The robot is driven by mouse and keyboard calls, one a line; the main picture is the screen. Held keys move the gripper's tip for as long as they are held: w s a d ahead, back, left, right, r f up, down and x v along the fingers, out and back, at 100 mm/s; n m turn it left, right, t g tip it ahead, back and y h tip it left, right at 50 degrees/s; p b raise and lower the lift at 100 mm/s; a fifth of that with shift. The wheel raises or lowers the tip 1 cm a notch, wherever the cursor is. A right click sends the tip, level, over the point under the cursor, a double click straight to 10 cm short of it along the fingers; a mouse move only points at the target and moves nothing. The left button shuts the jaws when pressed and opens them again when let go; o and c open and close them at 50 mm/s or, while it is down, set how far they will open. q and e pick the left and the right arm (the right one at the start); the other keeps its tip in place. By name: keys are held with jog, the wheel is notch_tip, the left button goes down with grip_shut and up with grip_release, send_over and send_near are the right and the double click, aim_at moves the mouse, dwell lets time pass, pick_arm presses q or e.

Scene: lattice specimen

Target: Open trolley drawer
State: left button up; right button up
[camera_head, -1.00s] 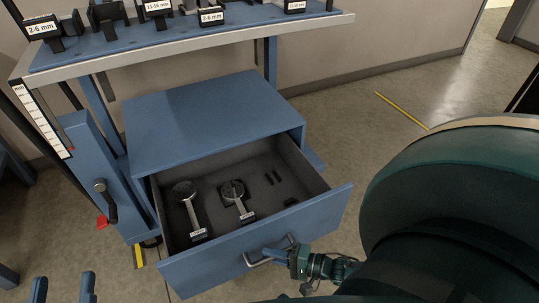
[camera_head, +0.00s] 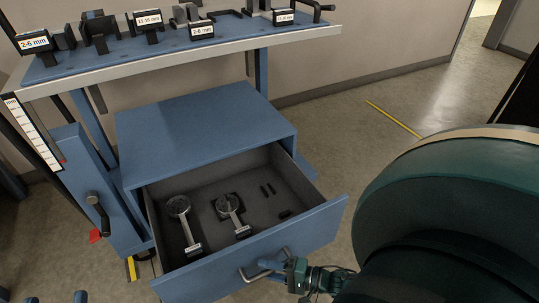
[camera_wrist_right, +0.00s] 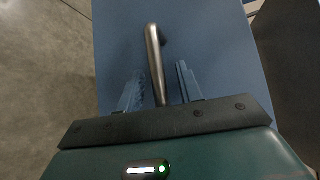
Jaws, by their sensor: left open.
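The trolley drawer (camera_head: 305,228) is blue with a grey inside and stands well out of the blue cabinet (camera_head: 205,130). Its bent metal handle (camera_head: 252,277) is on the front panel and also shows in the right wrist view (camera_wrist_right: 154,48). My right gripper (camera_head: 272,268) is at the handle. In the right wrist view its two blue fingers (camera_wrist_right: 160,90) stand on either side of the handle bar, with visible gaps, so it is open around it. My left gripper (camera_head: 53,298) shows only fingertips at the bottom left edge, apart and empty.
A workbench top (camera_head: 225,38) with labelled fixtures is above the cabinet. A crank post (camera_head: 98,205) stands left. Floor (camera_head: 340,120) is clear on the right.

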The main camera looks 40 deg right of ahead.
jog(key=p+v, duration=0.2)
jog(key=v, duration=1.1)
jog(key=shift+d, duration=0.1)
